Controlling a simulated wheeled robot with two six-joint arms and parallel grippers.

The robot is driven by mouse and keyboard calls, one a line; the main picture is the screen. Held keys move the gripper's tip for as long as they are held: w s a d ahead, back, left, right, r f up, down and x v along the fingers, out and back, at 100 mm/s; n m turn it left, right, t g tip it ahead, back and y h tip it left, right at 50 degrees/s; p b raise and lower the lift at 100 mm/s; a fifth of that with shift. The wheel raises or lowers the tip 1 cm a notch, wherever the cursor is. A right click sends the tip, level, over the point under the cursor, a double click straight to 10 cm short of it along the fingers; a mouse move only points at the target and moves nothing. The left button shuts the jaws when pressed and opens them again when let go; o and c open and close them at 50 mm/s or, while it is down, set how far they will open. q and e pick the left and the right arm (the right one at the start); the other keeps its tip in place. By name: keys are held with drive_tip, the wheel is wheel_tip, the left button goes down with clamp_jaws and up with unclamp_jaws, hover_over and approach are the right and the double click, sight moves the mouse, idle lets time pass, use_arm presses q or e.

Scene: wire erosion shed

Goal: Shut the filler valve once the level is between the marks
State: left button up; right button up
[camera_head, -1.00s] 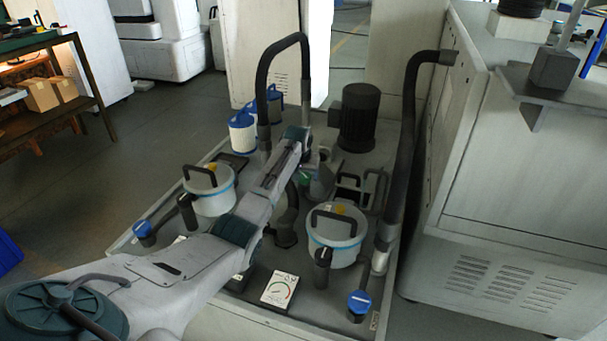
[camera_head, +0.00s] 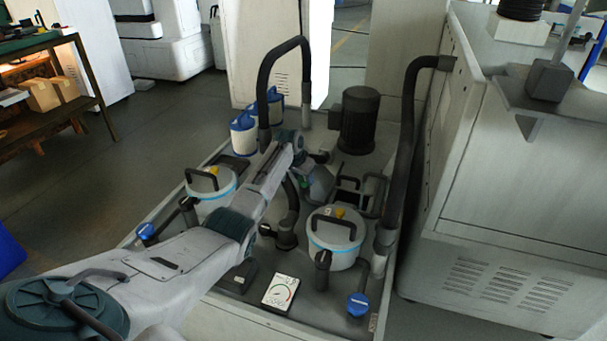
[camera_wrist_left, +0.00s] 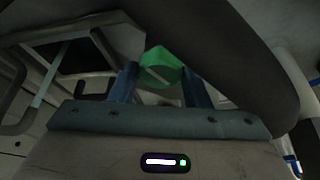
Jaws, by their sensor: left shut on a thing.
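My left gripper (camera_head: 318,182) reaches over the machine tray, between the two lidded canisters and in front of the black motor. In the left wrist view its two blue fingers (camera_wrist_left: 160,84) are shut on a green handle (camera_wrist_left: 161,66), one finger on each side. The handle looks like that of the filler valve. The valve body is mostly hidden by the gripper and dark hoses. I cannot make out a level or its marks in either view. My right gripper is not in view.
A left canister (camera_head: 212,190) and a right canister (camera_head: 337,243) flank my arm. A black motor (camera_head: 359,120) stands behind. Tall black hoses (camera_head: 405,150) rise close by. A large cabinet (camera_head: 525,190) bounds the right side.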

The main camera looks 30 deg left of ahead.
use_arm(q)
drive_tip(key=shift+a+m, duration=0.1)
drive_tip(key=shift+m, duration=0.4)
drive_tip(key=shift+m+h, duration=0.4)
drive_tip(key=shift+m+b, duration=0.3)
drive_tip(key=shift+m, duration=0.1)
drive_tip(key=shift+w+a+m+h+b, duration=0.15)
drive_tip(key=shift+m+h+b, duration=0.8)
drive_tip(key=shift+m, duration=0.85)
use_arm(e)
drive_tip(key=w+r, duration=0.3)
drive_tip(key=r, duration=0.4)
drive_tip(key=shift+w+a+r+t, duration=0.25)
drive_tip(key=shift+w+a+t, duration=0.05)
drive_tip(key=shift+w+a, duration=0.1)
use_arm(q)
drive_tip(key=o, duration=1)
